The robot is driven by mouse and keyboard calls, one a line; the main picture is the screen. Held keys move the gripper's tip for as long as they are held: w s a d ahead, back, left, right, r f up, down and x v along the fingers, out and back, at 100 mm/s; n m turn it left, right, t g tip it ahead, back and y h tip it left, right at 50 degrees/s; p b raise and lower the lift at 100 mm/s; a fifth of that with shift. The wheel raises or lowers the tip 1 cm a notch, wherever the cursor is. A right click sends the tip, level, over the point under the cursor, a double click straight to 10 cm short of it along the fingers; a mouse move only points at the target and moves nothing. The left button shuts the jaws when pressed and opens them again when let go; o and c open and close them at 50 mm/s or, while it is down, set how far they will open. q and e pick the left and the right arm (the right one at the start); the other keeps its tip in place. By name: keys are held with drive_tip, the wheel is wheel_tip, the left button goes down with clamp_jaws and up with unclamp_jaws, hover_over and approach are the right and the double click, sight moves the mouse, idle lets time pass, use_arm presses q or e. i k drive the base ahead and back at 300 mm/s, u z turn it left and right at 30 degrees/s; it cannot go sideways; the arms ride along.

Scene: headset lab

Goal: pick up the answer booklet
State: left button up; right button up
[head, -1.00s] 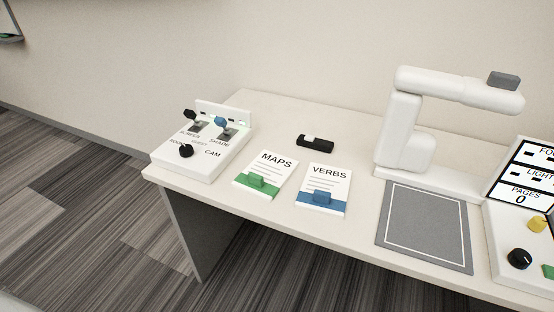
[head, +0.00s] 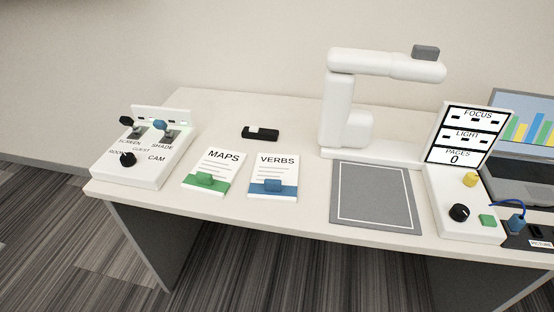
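Two booklets lie flat on the white desk. The MAPS booklet (head: 214,168) has a green band and a green raised tab. The VERBS booklet (head: 274,174), just right of it, has a blue band and a blue raised tab. Neither is labelled as an answer booklet, so I cannot tell which one the task means. Neither of my grippers shows in the head view.
A switch box (head: 140,165) stands at the desk's left end. A small black device (head: 261,134) lies behind the booklets. A white document camera (head: 345,115) stands over a grey mat (head: 375,198). A control panel (head: 458,205) and laptop (head: 520,135) are at right. Bare desk (head: 312,150) surrounds the booklets.

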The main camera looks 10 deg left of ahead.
sight(275, 177)
drive_tip(key=u, duration=2.45)
drive_tip(key=i, duration=1.6)
drive_tip(key=z, duration=3.1)
